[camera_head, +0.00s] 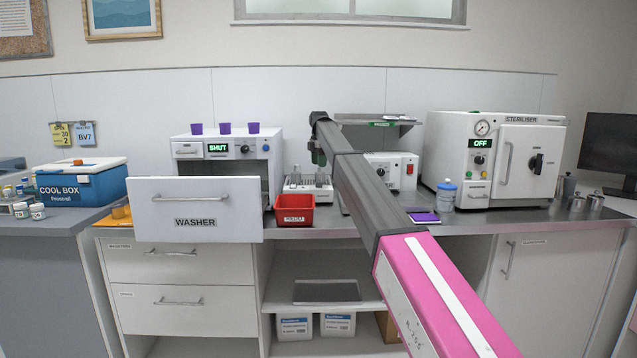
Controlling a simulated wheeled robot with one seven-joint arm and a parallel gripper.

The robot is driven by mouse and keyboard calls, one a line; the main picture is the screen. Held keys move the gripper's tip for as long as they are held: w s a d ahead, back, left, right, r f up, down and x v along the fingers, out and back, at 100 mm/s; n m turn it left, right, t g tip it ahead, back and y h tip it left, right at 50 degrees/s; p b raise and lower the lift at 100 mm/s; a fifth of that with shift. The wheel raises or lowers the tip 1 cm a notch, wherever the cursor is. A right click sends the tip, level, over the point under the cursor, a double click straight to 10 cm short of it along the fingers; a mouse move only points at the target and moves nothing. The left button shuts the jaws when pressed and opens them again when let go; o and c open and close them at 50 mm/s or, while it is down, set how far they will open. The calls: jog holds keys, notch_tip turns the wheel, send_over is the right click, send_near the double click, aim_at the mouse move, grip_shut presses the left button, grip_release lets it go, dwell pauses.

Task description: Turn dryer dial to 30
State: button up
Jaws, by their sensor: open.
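A white machine (405,168) stands on the counter behind my arm, under a small wall shelf; it may be the dryer, but I can read no name on it. The dial's setting is too small to read. My gripper (318,156) is at the far end of the arm, left of this machine and above a white rack. It is small and dark in this view, open, and holds nothing that I can see.
The washer (195,222) has its labelled front sticking out at the left. A red bin (294,212) and white rack (308,186) stand mid-counter. A yellow wall note (61,134) reads 30.

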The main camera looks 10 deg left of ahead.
aim_at(319, 185)
notch_tip(319, 185, down, 9)
dwell(0.3)
jog(key=c, duration=0.9)
